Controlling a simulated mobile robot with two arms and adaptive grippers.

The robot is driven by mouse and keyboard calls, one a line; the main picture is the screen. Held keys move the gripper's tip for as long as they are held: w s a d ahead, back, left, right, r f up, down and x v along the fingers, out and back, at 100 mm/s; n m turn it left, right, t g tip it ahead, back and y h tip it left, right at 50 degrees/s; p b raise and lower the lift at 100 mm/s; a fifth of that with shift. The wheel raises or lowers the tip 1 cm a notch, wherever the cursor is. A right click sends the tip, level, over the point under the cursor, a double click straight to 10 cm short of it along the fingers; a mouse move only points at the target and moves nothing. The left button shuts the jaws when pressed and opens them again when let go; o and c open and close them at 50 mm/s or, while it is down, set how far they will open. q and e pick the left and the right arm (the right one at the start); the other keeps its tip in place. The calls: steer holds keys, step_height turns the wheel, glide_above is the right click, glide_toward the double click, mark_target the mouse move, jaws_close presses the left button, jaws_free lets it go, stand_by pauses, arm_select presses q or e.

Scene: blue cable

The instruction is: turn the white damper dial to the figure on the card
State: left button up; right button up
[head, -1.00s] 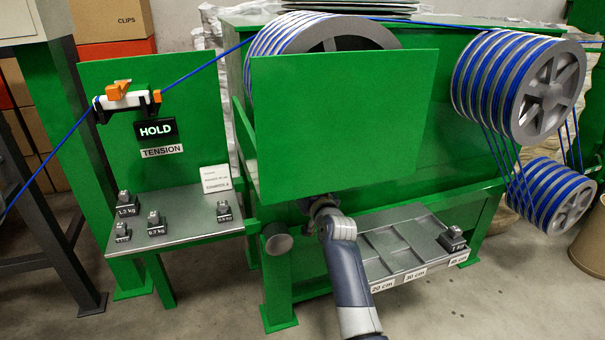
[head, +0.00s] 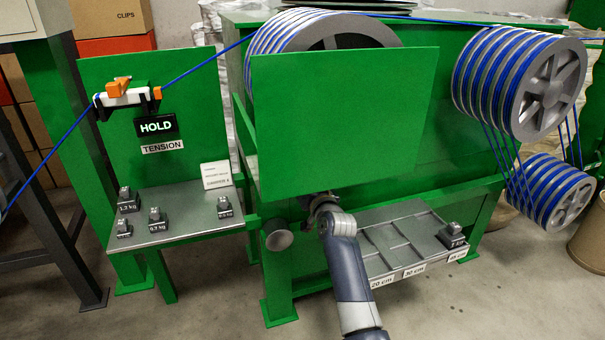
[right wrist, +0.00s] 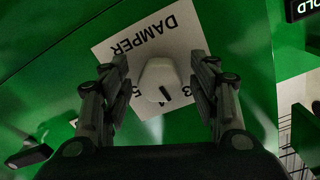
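The white damper dial (right wrist: 160,79) sits on a white plate marked DAMPER (right wrist: 146,36), upside down in the right wrist view. My right gripper (right wrist: 160,82) is open, one finger on each side of the dial, with a small gap at both sides. In the head view it is hidden behind the green panel, below which my right arm (head: 346,265) shows. The card (head: 215,174) stands on the left shelf; its figure is too small to read surely. My left gripper is out of view.
The green panel (head: 345,120) hangs in front of the machine. Several weights (head: 156,221) stand on the left metal shelf (head: 185,203). A low tray (head: 400,235) with a weight (head: 453,236) is right of my arm. The blue cable (head: 205,63) runs overhead to the reels.

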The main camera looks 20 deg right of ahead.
steer(key=shift+s, duration=0.15)
steer(key=s, duration=1.1)
steer(key=shift+s+r, duration=0.15)
steer(key=shift+s, duration=0.2)
